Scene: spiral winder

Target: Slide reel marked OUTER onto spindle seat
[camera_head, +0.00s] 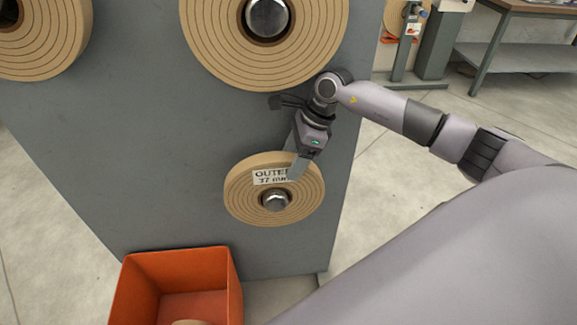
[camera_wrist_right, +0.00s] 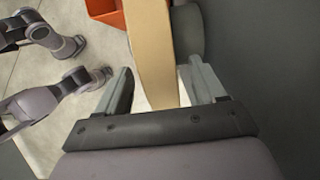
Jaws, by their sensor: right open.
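The tan reel marked OUTER (camera_head: 240,200) sits around a metal spindle end (camera_head: 276,202) low on the grey machine panel (camera_head: 130,150). Its white label reads OUTER and 37 mm, partly covered by my gripper. My right gripper (camera_head: 300,168) is at the upper right of this reel, pointing down. In the right wrist view my right gripper (camera_wrist_right: 160,90) is open, with the reel's tan edge (camera_wrist_right: 152,50) between its two fingers. Gaps show on both sides of the reel edge. A grey round part (camera_wrist_right: 187,30) lies between reel and panel. My left gripper is not in the head view.
A larger tan reel (camera_head: 210,45) is mounted above, and another (camera_head: 60,50) at the upper left. An orange bin (camera_head: 140,285) stands below at the left with a tan piece inside. A workbench (camera_head: 520,50) stands at the back right.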

